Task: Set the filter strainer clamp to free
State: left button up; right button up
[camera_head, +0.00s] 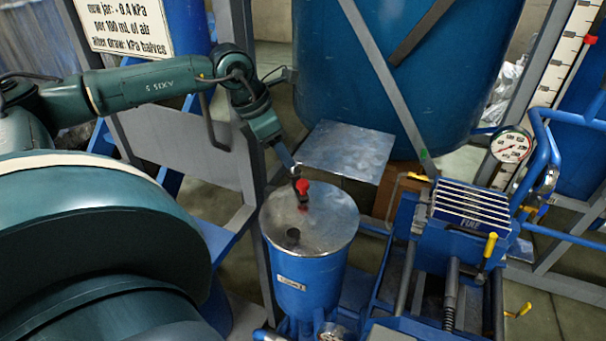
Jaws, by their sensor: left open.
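A blue cylindrical vessel (303,285) with a flat metal lid (325,225) stands upright near the centre; its small white label is too blurred to read. A red part (303,187) stands up on the far part of the lid, with a darker red piece just below it. It may be the strainer clamp, but I cannot tell for sure. My left gripper (297,178) comes down from the upper left to this red part. It is open, with its tip at or just behind the red part; I cannot tell whether they touch. My right gripper is out of view.
A square metal plate (347,150) lies behind the lid, below a large blue tank (400,70). To the right are a ribbed blue unit (470,207), yellow-handled levers (490,245), a round gauge (511,145) and blue pipes. A dark round spot (293,234) marks the lid.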

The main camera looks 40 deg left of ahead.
aim_at(303, 182)
pick_arm(q)
jog(key=b+x, duration=0.2)
jog(key=x, duration=0.8)
jog(key=shift+w+d+f, duration=0.1)
grip_shut()
